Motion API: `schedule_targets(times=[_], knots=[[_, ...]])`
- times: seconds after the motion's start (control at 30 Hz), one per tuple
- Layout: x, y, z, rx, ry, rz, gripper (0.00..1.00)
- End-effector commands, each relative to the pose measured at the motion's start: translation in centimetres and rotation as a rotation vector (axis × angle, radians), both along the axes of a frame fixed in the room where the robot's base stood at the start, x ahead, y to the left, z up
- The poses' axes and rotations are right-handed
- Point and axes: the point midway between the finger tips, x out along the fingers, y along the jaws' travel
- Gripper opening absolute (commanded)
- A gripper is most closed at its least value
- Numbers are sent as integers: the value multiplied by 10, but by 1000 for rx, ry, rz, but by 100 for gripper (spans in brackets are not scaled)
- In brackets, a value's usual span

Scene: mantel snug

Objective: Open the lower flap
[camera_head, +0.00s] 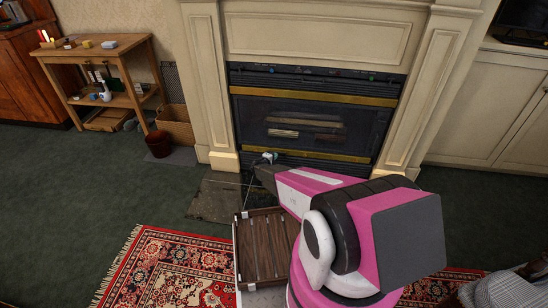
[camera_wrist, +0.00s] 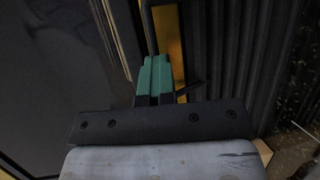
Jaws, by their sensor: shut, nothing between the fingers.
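The fireplace insert (camera_head: 310,118) is black, with a dark glass front and an upper and a lower brass strip. The lower flap (camera_head: 352,169) is the dark panel under the lower brass strip (camera_head: 322,157), and my arm hides much of it. In the wrist view a dark ribbed panel, seemingly this flap, shows on the right (camera_wrist: 235,50). My gripper (camera_head: 266,158) is at the left part of the lower strip. In the wrist view its green fingertips (camera_wrist: 155,78) are shut and empty, close in front of the brass strip (camera_wrist: 171,40). I cannot tell whether they touch it.
A slatted wooden tray (camera_head: 263,247) is below my arm, in front of the stone hearth (camera_head: 212,199). A red patterned rug (camera_head: 165,270) lies at the front. A wooden side table (camera_head: 95,50) and a dark red bucket (camera_head: 158,144) are at left. The green carpet at left is clear.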

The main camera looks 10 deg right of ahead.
Motion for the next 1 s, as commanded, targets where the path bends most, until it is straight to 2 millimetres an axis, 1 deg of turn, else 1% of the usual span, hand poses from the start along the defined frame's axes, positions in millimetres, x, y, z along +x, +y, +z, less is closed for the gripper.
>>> schedule_targets(times=[0.5, 0.53, 0.6, 0.87, 1.0], knots=[[0, 0, 0, 0, 0, 0, 0], [0, 0, 0, 0, 0, 0, 1], [0, 0, 0, 0, 0, 0, 20], [0, 0, 0, 0, 0, 0, 20], [-6, 5, 2, 0, 0, 1, 20]])
